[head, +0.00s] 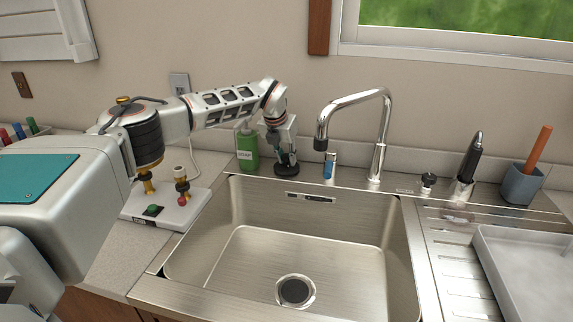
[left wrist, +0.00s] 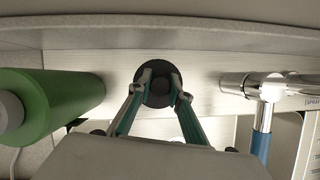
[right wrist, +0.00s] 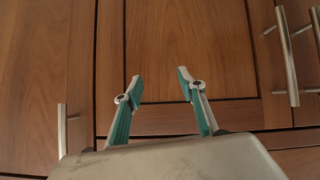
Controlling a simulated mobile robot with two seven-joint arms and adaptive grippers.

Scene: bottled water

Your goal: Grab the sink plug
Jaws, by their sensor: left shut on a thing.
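The sink plug is a round black disc (left wrist: 158,75) seen in the left wrist view between my left gripper's fingertips. In the head view the black plug (head: 287,168) sits on the ledge behind the sink, between the green bottle and the small blue cylinder. My left gripper (head: 281,150) reaches down to it from above, and its fingers (left wrist: 159,78) are shut on its upper part. Whether the plug touches the ledge is hard to tell. My right gripper (right wrist: 157,82) is open and empty, facing wooden cabinet doors.
A green bottle (head: 247,150) stands close left of my left gripper; it also shows in the left wrist view (left wrist: 60,100). A blue-and-silver cylinder (head: 329,166) and the chrome faucet (head: 379,140) stand to the right. The steel sink basin (head: 235,260) is empty, with a dark drain (head: 295,291).

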